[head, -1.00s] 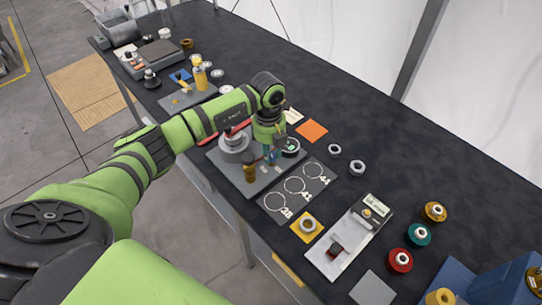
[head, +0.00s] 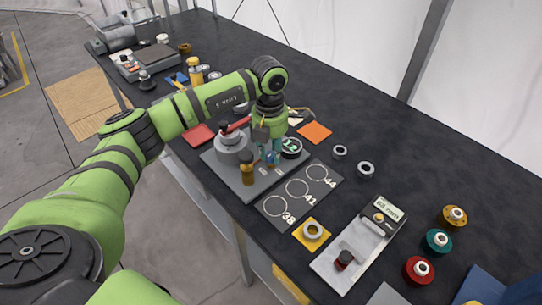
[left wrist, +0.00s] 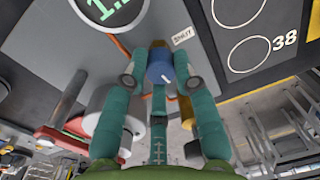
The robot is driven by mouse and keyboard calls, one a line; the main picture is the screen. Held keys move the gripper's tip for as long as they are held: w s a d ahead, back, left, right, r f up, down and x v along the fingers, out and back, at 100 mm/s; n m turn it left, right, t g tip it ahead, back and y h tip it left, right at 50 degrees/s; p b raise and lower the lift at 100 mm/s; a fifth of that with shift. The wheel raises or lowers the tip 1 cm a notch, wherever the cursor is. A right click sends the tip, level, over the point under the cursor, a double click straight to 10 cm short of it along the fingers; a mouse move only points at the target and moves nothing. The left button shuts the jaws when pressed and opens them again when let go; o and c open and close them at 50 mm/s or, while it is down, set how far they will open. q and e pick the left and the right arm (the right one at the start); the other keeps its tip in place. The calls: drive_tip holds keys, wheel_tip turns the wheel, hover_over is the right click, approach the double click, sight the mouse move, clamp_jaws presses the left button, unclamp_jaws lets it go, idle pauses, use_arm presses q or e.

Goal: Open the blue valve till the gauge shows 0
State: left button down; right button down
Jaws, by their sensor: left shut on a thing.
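The blue valve (left wrist: 160,68) is a small round knob with a white mark, seen in the left wrist view between my left gripper's fingers. My left gripper (left wrist: 160,80) is shut on it, fingertips at its sides. In the head view the left gripper (head: 268,153) points down at the plate, and its fingers mostly hide the valve. The gauge (head: 291,147) is a dark round dial with pale green digits, beside the gripper. The gauge (left wrist: 112,8) is cut off at the top of the left wrist view; its digits start with 1, and the rest is unclear. My right gripper is out of view.
The grey plate (head: 246,188) also carries a grey cylinder (head: 232,150) with a red lever and a brown-gold post (head: 247,172). A dark board (head: 300,190) with circles 38, 41 and 44 lies alongside.

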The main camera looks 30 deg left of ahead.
sight(270, 152)
use_arm(q)
drive_tip(key=shift+m+b, duration=0.5)
drive_tip(key=shift+m, duration=0.2)
drive_tip(key=c, duration=1)
unclamp_jaws()
wheel_tip(270, 152, up, 12)
drive_tip(key=shift+w+a+r, duration=0.1)
drive_tip(key=shift+a, duration=0.05)
